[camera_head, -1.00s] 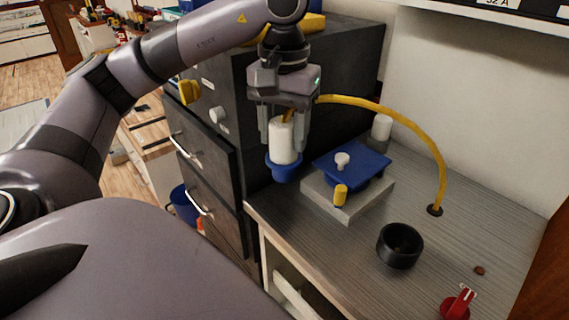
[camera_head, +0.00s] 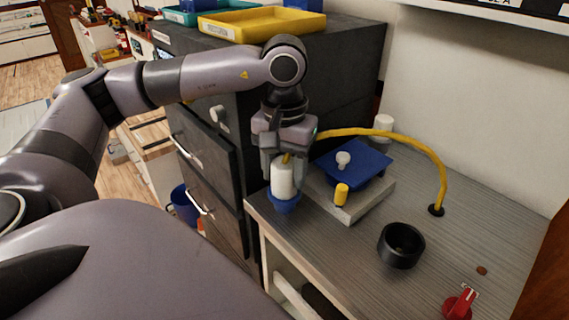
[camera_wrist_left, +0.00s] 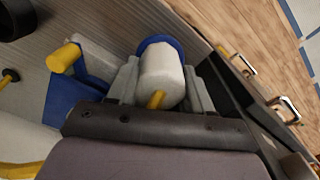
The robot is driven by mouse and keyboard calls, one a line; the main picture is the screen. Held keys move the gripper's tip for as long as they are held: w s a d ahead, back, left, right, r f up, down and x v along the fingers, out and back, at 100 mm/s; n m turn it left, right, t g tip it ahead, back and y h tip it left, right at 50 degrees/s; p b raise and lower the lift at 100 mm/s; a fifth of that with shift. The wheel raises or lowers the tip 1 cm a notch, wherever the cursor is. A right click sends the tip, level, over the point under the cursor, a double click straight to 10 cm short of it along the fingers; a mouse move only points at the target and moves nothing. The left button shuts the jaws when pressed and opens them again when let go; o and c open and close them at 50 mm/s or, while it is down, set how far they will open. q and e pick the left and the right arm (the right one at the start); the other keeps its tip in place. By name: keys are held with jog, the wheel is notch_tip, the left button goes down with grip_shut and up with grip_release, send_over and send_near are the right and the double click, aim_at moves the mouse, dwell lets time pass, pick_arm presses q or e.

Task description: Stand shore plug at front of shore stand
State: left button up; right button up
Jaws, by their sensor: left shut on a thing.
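The shore plug (camera_head: 283,180) is a white cylinder with a blue collar at its lower end and a yellow cable from its top. My left gripper (camera_head: 281,170) is shut on its white body and holds it upright, collar down. The plug is at the bench's left end, left of a grey block with a blue plate (camera_head: 352,167), apparently the shore stand. Whether the collar touches the bench is unclear. In the left wrist view the plug (camera_wrist_left: 162,72) sits between both fingers, with the stand's blue plate (camera_wrist_left: 72,97) beside it. My right gripper is out of view.
A yellow peg (camera_head: 341,195) and a white knob (camera_head: 343,159) are on the stand. A black cup (camera_head: 401,245) and a red switch (camera_head: 459,303) are further right on the bench (camera_head: 330,248). The yellow cable (camera_head: 433,163) arches over the stand. Dark drawers (camera_head: 215,170) stand left.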

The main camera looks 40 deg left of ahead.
pick_arm(q)
jog(key=o, duration=1)
jog(key=shift+c, duration=0.2)
jog(key=shift+r, duration=0.2)
notch_tip(320, 180, up, 12)
jog(key=p, duration=0.2)
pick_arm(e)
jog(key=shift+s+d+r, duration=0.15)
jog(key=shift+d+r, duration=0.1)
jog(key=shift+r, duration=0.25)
pick_arm(q)
jog(key=shift+f, duration=0.1)
